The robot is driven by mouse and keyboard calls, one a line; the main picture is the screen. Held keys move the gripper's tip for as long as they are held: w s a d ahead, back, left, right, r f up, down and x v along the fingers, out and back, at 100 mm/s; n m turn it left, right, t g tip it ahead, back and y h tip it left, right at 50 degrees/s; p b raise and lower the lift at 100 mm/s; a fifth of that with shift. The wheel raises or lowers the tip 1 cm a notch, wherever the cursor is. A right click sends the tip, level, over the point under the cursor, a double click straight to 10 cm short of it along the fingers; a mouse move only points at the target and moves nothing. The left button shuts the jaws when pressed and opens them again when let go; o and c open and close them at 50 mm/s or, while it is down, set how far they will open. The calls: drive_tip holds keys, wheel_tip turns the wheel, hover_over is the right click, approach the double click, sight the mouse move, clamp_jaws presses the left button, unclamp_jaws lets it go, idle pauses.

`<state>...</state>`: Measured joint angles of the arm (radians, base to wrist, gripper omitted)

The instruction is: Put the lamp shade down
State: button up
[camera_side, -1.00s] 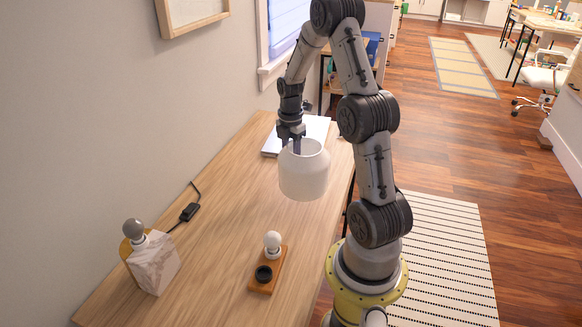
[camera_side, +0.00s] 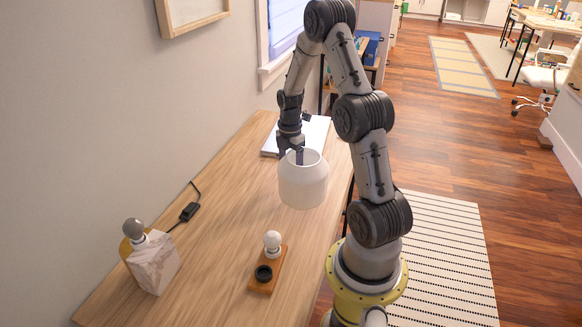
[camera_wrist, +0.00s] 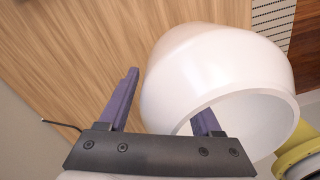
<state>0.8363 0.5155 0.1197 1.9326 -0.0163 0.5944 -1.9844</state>
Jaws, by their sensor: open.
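The white lamp shade (camera_side: 303,186) is upright with its open rim upward, over the right part of the wooden desk. It seems to rest on the desktop, but its contact is not clear. My gripper (camera_side: 292,153) is at the shade's rim, pointing down. In the wrist view the shade (camera_wrist: 205,62) fills the right side. The gripper (camera_wrist: 165,98) is open there, one finger outside the shade and the other at its opening, with the wall between them. The marble lamp base (camera_side: 154,264) with a bulb (camera_side: 134,229) stands at the desk's front left.
A wooden block (camera_side: 264,276) with a white bulb (camera_side: 272,240) and a dark ring stands in front of the shade. White papers (camera_side: 316,132) lie behind it. A black cord switch (camera_side: 189,211) lies near the wall. The desk's middle is clear.

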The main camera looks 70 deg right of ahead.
drive_tip(key=shift+r, duration=0.15)
wheel_tip(320, 180, up, 12)
drive_tip(key=shift+w+f, duration=0.15)
drive_tip(key=shift+f, duration=0.05)
drive_tip(key=s+a+r+m+t, duration=0.1)
drive_tip(key=a+r+m, duration=0.25)
drive_tip(key=a, duration=0.45)
drive_tip(key=s+a+r+m+t+h, duration=0.1)
drive_tip(key=a+r+m, duration=0.1)
drive_tip(key=a+r, duration=0.35)
drive_tip(key=s+a+r+m+t, duration=0.2)
drive_tip(key=a+r+m, duration=0.1)
drive_tip(key=a, duration=0.7)
drive_tip(key=s+a+f+m+t+y, duration=0.1)
drive_tip(key=s+a+m, duration=0.4)
drive_tip(key=s+a, duration=0.1)
drive_tip(key=shift+s+a+t, duration=0.2)
drive_tip(key=shift+s+t, duration=0.1)
drive_tip(key=shift+t, duration=0.1)
